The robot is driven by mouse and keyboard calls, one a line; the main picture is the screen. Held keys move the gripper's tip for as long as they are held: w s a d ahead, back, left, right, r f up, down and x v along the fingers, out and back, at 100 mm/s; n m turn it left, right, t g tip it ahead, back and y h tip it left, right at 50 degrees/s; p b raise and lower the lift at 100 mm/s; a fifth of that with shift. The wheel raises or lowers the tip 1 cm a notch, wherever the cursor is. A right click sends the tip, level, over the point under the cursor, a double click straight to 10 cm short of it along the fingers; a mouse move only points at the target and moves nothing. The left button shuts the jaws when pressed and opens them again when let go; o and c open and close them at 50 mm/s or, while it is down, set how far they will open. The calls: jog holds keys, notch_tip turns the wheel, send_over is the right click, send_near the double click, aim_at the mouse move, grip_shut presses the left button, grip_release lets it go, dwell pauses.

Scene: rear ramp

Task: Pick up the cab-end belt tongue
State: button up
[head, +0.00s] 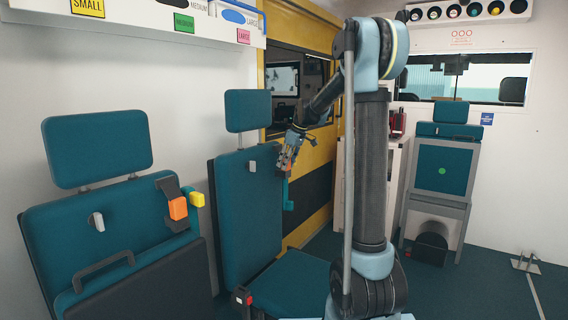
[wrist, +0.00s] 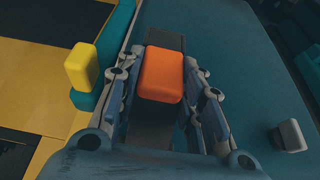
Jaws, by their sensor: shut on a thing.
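The cab-end belt tongue shows in the wrist view as an orange block (wrist: 162,74) with a dark strap (wrist: 168,42) beyond it. My gripper (wrist: 163,88) has a finger on each side of the block and is shut on it. In the head view my gripper (head: 287,156) is at the upper right side of the farther teal seat back (head: 246,200). The tongue is mostly hidden by the fingers there.
A yellow block (wrist: 83,67) stands left of my gripper, and a grey knob (wrist: 290,135) is on the seat back to the right. The nearer seat (head: 125,235) has its own orange tongue (head: 178,208) and yellow block (head: 197,199). A yellow wall (head: 300,165) is close behind my gripper.

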jog(key=shift+r, duration=0.65)
notch_tip(320, 180, up, 2)
jog(key=shift+r, duration=0.1)
jog(key=s+d, duration=1)
jog(key=d, duration=0.4)
jog(key=shift+d, duration=0.4)
jog(key=shift+s+r, duration=0.1)
jog(key=shift+r, duration=0.05)
jog(key=shift+r, duration=1.35)
